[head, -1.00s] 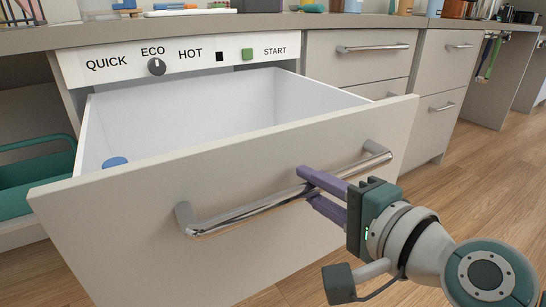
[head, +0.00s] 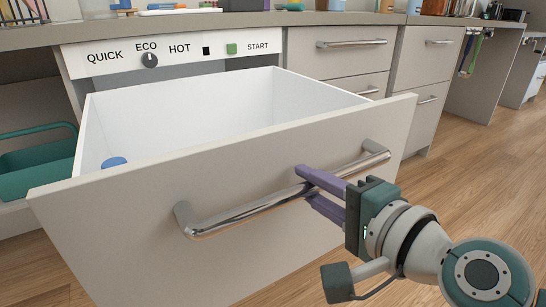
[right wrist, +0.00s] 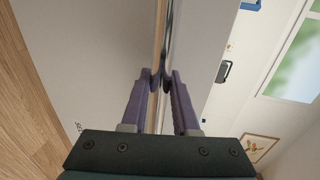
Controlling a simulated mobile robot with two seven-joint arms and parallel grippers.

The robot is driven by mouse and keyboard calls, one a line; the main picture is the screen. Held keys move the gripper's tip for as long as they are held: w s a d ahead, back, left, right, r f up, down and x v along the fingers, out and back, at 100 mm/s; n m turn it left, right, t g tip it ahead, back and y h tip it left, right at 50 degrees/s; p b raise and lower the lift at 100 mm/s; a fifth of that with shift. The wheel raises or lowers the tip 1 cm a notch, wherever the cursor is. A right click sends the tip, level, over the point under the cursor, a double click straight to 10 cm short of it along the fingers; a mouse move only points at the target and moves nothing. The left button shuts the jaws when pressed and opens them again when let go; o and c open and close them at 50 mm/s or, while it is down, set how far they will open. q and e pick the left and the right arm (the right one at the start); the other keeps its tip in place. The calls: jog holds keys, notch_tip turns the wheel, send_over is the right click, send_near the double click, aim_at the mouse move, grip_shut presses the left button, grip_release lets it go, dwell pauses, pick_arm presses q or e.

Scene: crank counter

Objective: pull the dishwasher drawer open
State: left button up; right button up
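The dishwasher drawer (head: 100,225) stands far out from under the counter in the head view, its white inside open to view. A chrome bar handle (head: 235,214) runs across its light front panel. My right gripper (head: 306,184) is at the right part of this bar, with purple fingers above and below it. In the right wrist view the fingertips (right wrist: 160,80) close on the bar from both sides. A small blue round thing (head: 114,162) shows inside the drawer at the left. My left gripper is not in view.
The control panel (head: 165,53) with a knob and a green START button is above the drawer. Closed drawers (head: 340,55) stand to the right. A teal basket (head: 38,165) sits on the left. The wooden floor (head: 470,180) is clear at the right.

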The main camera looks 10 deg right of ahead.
jog(key=o, duration=0.4)
jog(key=shift+s, duration=0.1)
jog(key=shift+s+d+r, duration=0.1)
jog(key=shift+s+d, duration=0.05)
jog(key=shift+s, duration=0.1)
jog(key=p+v, duration=0.1)
jog(key=v, duration=0.8)
jog(key=shift+p, duration=0.4)
jog(key=shift+s, duration=0.1)
